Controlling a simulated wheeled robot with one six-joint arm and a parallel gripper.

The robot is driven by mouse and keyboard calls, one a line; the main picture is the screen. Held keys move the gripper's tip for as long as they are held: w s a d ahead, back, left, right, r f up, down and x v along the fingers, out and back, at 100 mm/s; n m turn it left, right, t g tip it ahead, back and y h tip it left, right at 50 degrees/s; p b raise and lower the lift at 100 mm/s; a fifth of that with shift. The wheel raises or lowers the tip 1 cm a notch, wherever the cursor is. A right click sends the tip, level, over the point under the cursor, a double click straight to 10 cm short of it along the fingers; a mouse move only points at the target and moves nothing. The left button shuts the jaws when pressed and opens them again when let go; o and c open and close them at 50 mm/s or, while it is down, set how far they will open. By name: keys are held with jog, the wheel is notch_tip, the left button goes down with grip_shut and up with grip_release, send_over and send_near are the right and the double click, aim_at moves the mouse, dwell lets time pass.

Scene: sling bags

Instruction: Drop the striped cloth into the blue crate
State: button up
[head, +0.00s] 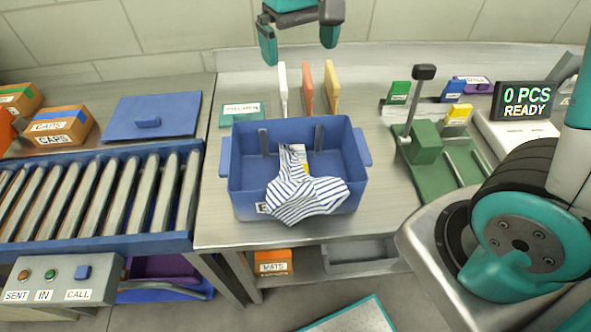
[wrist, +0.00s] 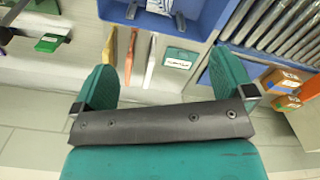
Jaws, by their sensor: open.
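The blue crate (head: 345,150) stands on the metal worktable, and part of it shows at the top of the wrist view (wrist: 187,18). The blue-and-white striped cloth (head: 305,198) lies partly inside it and hangs over its front wall, with its lower folds outside the rim. A small yellow patch shows beside the cloth inside the crate. My gripper (head: 298,45) is open and empty, high up beyond the crate's back side and apart from the cloth. In the wrist view its two teal fingers (wrist: 163,65) are wide apart with nothing between them.
White, red and yellow upright dividers (head: 307,88) stand behind the crate. A roller conveyor (head: 95,200) with a blue lid (head: 150,110) is at left. A green press stand (head: 425,145) and a display (head: 524,101) reading "0 PCS READY" are at right.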

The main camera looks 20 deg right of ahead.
notch_tip(320, 180, up, 6)
jog(key=shift+f, duration=0.15)
dwell(0.4)
jog(key=s+a+f+n+y+b, duration=0.1)
jog(key=s+a+f+n+y, duration=0.1)
jog(key=s, duration=0.7)
jog(key=s+a+f+n+y+b, duration=0.2)
jog(key=s+f, duration=0.4)
jog(key=s, duration=0.3)
jog(key=shift+s+a+n, duration=0.2)
jog(key=shift+s+n, duration=0.1)
jog(key=shift+n, duration=0.6)
jog(key=shift+f, duration=0.1)
